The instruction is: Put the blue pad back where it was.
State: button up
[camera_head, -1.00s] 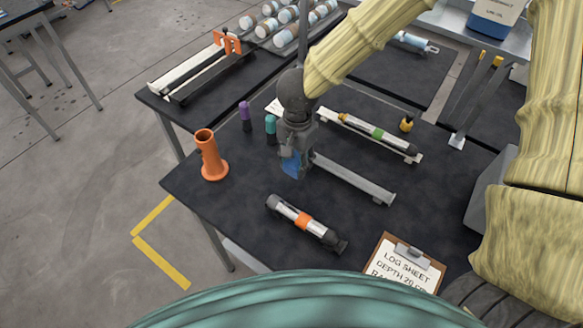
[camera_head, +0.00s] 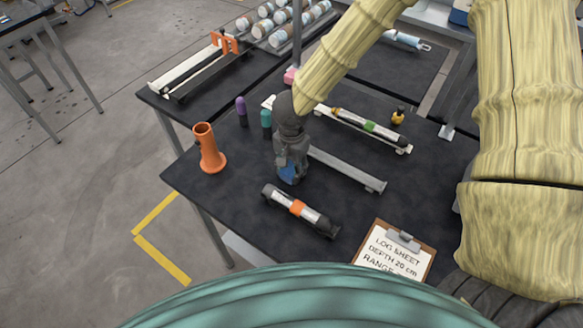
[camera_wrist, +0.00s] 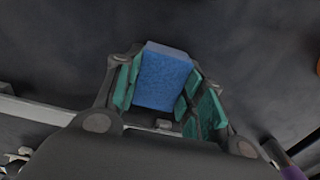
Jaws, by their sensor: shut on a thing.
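The blue pad (camera_wrist: 165,78) is a blue block with a speckled face, held between the green-lined fingers of my gripper (camera_wrist: 170,95) in the wrist view. In the head view my gripper (camera_head: 290,172) points down over the dark table (camera_head: 235,190), and a bit of the blue pad (camera_head: 288,173) shows at its fingertips. Whether the pad touches the tabletop, I cannot tell.
An orange tube stand (camera_head: 208,150) is to the left. A purple peg (camera_head: 241,112) and a teal peg (camera_head: 266,120) stand behind. A clipboard (camera_head: 398,262) lies at the near right.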

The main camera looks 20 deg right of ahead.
aim_at(291, 168)
jog(key=o, duration=1)
jog(key=shift+w+f, duration=0.1)
jog(key=shift+w, duration=0.05)
jog(key=shift+s, duration=0.25)
jog(key=shift+w, duration=0.15)
jog(key=shift+r, duration=0.35)
notch_tip(291, 168, up, 12)
jog(key=shift+f+b, duration=0.15)
jog(key=shift+b, duration=0.35)
